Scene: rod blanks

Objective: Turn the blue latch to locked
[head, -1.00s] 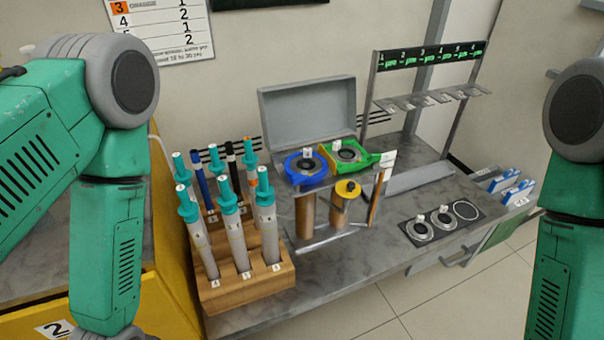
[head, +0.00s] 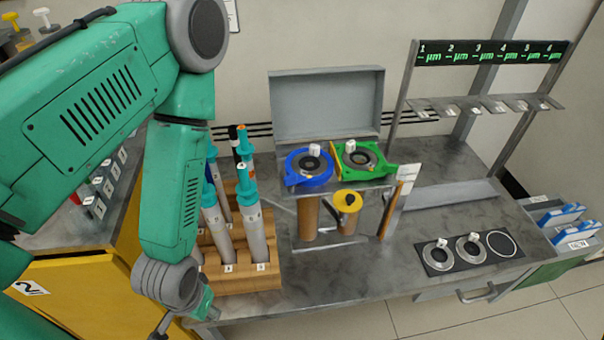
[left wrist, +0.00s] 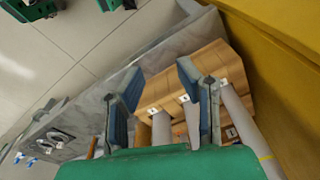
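The blue latch (head: 292,181) is a blue ring with a short tab, on a raised grey stand on the bench. Its tab points to the lower left. A similar green latch (head: 387,170) sits beside it on the right, its tab to the right. My left gripper (left wrist: 158,80) is open and empty in the left wrist view, its two fingers spread above the wooden rack. In the head view it is at the lower left, mostly hidden by my wrist, well short of the blue latch. My right gripper is not in view.
A wooden rack (head: 262,283) with tall teal-topped syringe-like tools stands between my left arm and the latch. Copper-coloured cylinders (head: 308,218) stand under the latches. An open grey case (head: 327,105) is behind. A numbered rack (head: 490,52) stands right.

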